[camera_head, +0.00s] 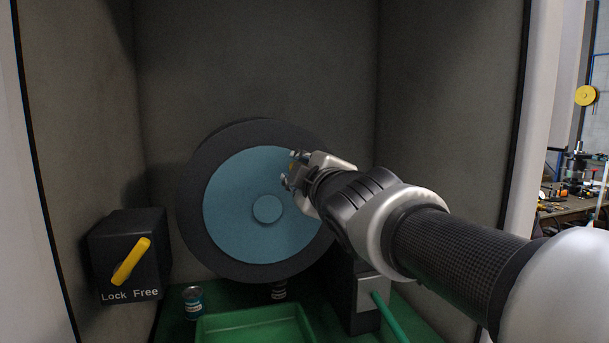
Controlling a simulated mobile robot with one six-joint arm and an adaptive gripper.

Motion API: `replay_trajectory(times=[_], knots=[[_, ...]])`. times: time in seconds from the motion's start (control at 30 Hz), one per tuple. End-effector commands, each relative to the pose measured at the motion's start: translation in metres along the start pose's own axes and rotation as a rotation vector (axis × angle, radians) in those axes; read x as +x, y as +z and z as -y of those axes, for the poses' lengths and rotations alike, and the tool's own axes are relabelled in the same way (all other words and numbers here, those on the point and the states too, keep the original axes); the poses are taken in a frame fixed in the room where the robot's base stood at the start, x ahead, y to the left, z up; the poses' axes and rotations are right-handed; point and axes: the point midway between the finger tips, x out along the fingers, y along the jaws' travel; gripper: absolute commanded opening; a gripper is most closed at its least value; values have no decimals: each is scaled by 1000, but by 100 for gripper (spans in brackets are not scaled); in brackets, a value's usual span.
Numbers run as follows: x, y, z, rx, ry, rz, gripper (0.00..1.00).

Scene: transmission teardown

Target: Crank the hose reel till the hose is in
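The hose reel (240,215) stands upright in the bay, a dark round rim with a blue disc face and a small round hub (267,209). My gripper (291,170) is at the upper right part of the blue face, its fingertips pointing left. A small tan spot shows between the fingertips; it may be a crank knob, but the gripper hides most of it, and I cannot tell whether the fingers are shut on it. A green hose (386,317) runs out of a grey block (369,291) at the lower right. Its far end is out of view.
A black box (105,258) marked Lock and Free stands at the left; its yellow lever (131,262) slants up to the right. A small can (193,302) and a green tray (255,328) are on the green floor. Bay walls stand close on both sides.

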Motion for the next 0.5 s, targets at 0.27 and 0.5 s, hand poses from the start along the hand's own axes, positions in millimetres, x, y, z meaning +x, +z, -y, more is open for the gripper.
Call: replay_trajectory(times=[0.27, 0.5], knots=[[0, -1, 0, -2, 1, -3, 0], [0, -1, 0, -1, 1, -2, 38]])
